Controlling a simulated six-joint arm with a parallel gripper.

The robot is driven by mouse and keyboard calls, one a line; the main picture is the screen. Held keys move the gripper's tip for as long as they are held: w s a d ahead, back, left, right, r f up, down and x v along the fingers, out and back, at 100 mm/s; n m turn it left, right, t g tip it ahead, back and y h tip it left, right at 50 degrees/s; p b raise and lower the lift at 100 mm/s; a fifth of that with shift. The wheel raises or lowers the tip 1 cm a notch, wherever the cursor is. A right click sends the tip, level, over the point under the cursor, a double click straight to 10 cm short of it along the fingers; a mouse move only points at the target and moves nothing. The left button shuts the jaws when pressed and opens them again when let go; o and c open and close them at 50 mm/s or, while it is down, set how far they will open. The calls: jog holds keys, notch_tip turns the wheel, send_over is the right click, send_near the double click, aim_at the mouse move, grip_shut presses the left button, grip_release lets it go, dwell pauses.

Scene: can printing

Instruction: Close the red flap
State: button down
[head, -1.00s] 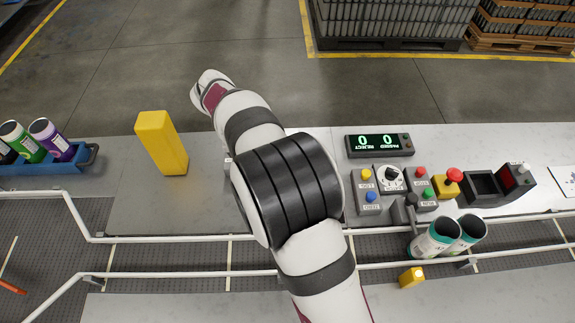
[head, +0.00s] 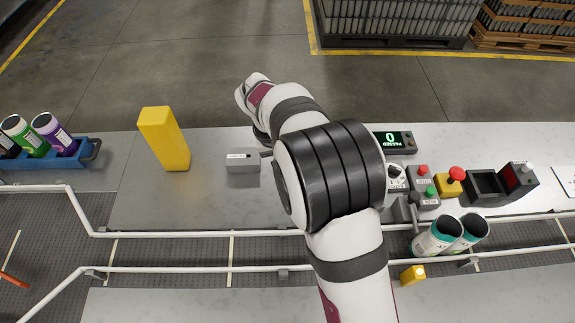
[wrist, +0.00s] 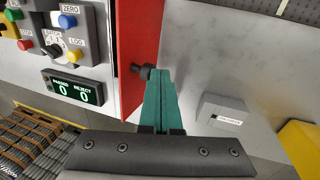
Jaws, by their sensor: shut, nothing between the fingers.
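The red flap (wrist: 134,40) stands as a tall red panel left of the middle of the wrist view, with a dark round knob (wrist: 142,71) on its right face. My gripper (wrist: 158,76) has teal fingers pressed together with nothing between them. The fingertips are right beside the knob, on its right. I cannot tell whether they touch it. In the head view my arm hides the flap and my fingers.
The control panel (wrist: 48,35) and counter display (wrist: 73,90) are left of the flap. A small grey box (head: 242,162) and a yellow block (head: 164,138) stand to the left in the head view. The grey tabletop between is clear.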

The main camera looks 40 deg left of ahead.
jog(key=shift+w+d+r+g+y, duration=0.15)
jog(key=shift+w+d+g+y, duration=0.25)
jog(key=shift+w+d+g, duration=0.15)
jog(key=shift+w+d+f+g+y, duration=1.15)
jog(key=shift+w+d+y, duration=0.05)
jog(key=shift+w+d, duration=0.4)
jog(key=shift+w+d+f+g+y, duration=1.15)
jog(key=shift+w+d+f+y, duration=0.05)
jog(key=shift+w+d, duration=0.35)
jog(key=shift+w+d+f+g+y, duration=1.15)
jog(key=shift+w+d+y, duration=0.05)
jog(key=shift+w+d, duration=0.4)
jog(key=shift+s+d+f, duration=0.1)
jog(key=shift+f, duration=0.05)
